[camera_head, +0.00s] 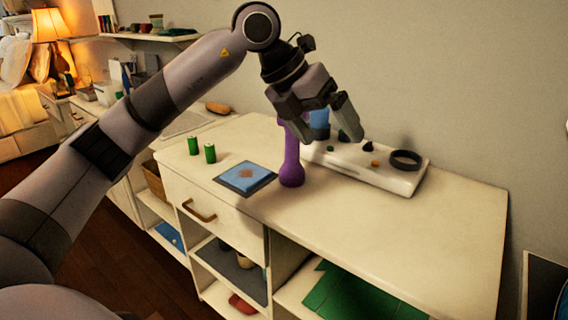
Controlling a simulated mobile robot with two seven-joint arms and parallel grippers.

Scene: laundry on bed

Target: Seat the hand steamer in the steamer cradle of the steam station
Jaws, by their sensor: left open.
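A purple upright object (291,168), which looks like the hand steamer, stands on the white cabinet top with its upper part partly hidden by my left gripper. The white steam station (385,178) lies behind it to the right, near the wall. A dark ring (406,160) on the station's right end looks like the steamer cradle, and it appears empty. My left gripper (326,134) is open, pointing down over the purple object and the station's left end. One finger overlaps the purple object's top in the picture; I cannot tell whether they touch. My right gripper is not in view.
A blue square pad (245,178) and two green cylinders (210,153) are on the cabinet top (420,225) to the left. A small blue item (319,118) shows behind my gripper. The front right of the top is clear. Open shelves are below.

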